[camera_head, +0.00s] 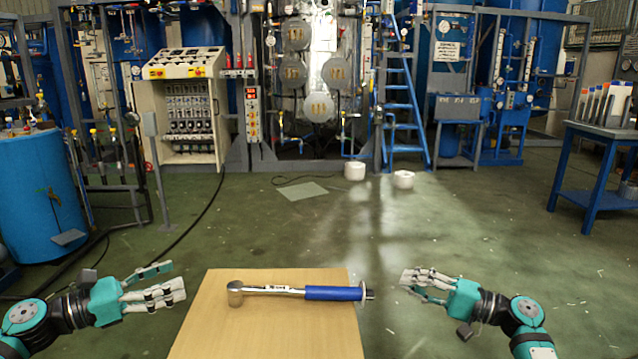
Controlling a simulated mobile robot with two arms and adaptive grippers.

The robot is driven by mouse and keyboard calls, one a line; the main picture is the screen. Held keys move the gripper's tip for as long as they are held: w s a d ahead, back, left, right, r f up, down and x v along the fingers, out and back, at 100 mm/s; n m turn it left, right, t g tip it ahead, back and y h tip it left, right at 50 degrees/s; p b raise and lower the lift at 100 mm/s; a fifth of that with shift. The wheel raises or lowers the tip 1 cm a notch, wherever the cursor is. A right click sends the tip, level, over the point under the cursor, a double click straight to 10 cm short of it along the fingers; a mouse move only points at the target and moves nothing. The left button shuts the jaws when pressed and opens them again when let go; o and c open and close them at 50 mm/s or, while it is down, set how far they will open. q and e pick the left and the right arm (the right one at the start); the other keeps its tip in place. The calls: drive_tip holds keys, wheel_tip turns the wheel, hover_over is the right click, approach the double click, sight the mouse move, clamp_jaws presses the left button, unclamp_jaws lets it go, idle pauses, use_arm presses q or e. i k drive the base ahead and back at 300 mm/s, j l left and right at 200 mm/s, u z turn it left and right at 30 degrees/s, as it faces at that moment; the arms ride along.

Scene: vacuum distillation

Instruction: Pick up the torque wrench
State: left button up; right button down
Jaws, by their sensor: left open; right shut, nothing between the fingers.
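The torque wrench (290,290) lies across the wooden table (270,330) in front of me. Its round metal head (235,293) points left. Its blue handle (332,293) points right, and the handle's end reaches just past the table's right edge. My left gripper (176,277) is open and empty, left of the table and apart from the wrench head. My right gripper (408,280) is shut and empty, right of the table and a short gap from the handle's end.
A blue side table (590,140) with bottles stands at the right. A blue tank (40,195) stands at the left. A control cabinet (185,110) and a blue ladder (403,110) are at the back. The green floor between is mostly clear, with black cables at the left.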

sight(237, 289)
drive_tip(key=k, duration=1)
